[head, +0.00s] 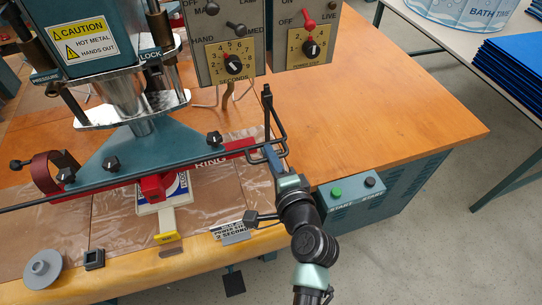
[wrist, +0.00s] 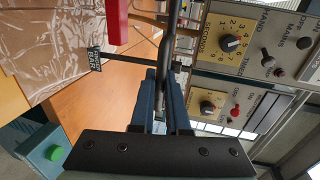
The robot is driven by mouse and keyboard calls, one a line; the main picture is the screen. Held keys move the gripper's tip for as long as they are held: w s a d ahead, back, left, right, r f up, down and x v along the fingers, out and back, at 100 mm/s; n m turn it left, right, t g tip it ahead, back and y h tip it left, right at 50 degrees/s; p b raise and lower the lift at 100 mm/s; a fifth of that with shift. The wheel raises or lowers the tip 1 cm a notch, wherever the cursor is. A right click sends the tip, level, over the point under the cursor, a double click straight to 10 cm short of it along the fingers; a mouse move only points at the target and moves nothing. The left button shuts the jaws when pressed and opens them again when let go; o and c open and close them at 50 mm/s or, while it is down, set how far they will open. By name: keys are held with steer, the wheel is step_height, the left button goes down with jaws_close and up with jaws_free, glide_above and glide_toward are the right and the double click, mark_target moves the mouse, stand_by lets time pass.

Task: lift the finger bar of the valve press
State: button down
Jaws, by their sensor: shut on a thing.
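The finger bar is a thin dark rod along the front of the press, with a bent loop (head: 281,136) at its right end. My gripper (head: 272,163) reaches up from the lower right to this loop. In the wrist view, the blue fingers of my gripper (wrist: 165,100) are shut on the dark bar (wrist: 172,45), which passes between them. The valve press has a teal triangular head (head: 150,150) and a red bar (head: 215,155) behind the rod. Beneath it lies a clear sheet (head: 115,225) with a white, blue and red print.
Control panels with knobs (head: 233,64) stand close behind my gripper. A teal box with green and black buttons (head: 336,193) is right of my arm. The wooden table (head: 390,100) is clear at the right. A grey disc (head: 43,269) lies at the front left.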

steer(key=c, duration=0.9)
jaws_free()
steer(key=b+v, duration=0.1)
steer(key=v, duration=1.2)
steer(key=shift+b, duration=0.35)
